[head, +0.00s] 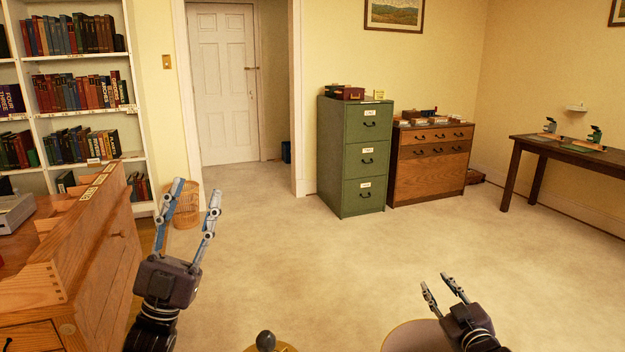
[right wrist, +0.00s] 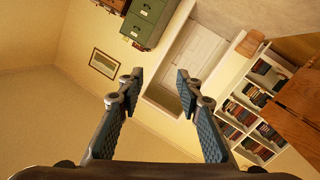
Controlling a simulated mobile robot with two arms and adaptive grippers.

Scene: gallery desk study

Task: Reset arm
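My left gripper (head: 193,205) is raised at the left in the head view, beside the wooden desk. Its two fingers are spread apart with nothing between them. My right gripper (head: 441,284) is low at the right of the head view, over the carpet. Its fingers are apart and empty. In the right wrist view the right gripper (right wrist: 159,80) also shows two separated fingers with only the far room behind them. Neither gripper touches anything that I can see.
A wooden desk (head: 110,240) stands close at the left. A bookshelf (head: 47,124), wicker basket (head: 186,210) and white door (head: 222,85) lie beyond. A green filing cabinet (head: 342,160), wooden drawer cabinet (head: 425,175) and dark table (head: 590,156) stand farther back. The carpet (head: 300,250) between is clear.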

